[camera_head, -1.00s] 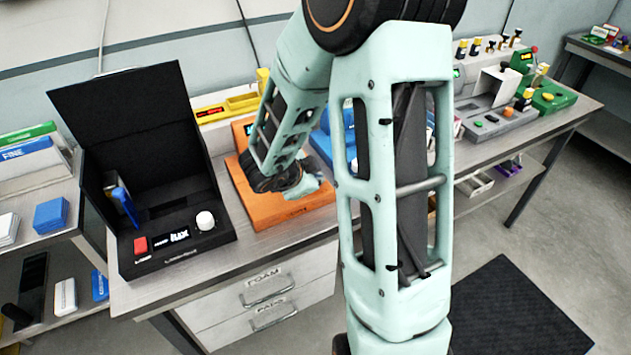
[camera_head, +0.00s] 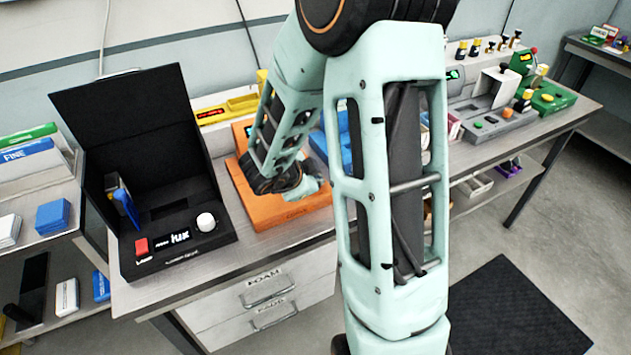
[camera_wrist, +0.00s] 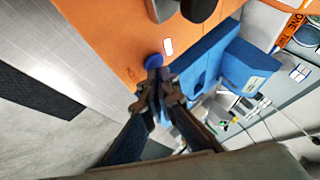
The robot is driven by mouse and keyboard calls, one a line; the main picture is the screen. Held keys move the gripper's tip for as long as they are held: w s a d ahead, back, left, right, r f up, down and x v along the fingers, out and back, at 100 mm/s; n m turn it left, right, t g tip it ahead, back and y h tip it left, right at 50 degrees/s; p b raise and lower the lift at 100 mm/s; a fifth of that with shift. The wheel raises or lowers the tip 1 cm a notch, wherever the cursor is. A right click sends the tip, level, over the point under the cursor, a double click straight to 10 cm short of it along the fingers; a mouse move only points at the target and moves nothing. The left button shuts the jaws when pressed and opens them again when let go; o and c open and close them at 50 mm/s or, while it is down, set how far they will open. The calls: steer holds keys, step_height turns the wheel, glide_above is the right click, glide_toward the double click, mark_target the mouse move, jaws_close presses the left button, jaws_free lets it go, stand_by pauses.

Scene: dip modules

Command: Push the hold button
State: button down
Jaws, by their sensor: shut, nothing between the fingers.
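The orange module (camera_head: 262,210) lies on the bench in the head view, partly hidden by my arm. Its orange top (camera_wrist: 115,35) fills the upper left of the wrist view. A round blue button (camera_wrist: 153,61) sits on that top; I cannot read any label that marks it as the hold button. My gripper (camera_wrist: 157,77) is shut and empty, its fingertips right by the blue button. Whether they touch it I cannot tell. In the head view my fingertips are hidden.
A blue module (camera_wrist: 205,65) stands close to the right of my gripper. A black open-lidded box (camera_head: 175,240) stands left of the orange module. The bench edge runs in front.

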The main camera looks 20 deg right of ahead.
steer(key=shift+r, duration=0.1)
step_height(320, 180, up, 6)
steer(key=p, duration=0.6)
steer(key=shift+w, duration=0.1)
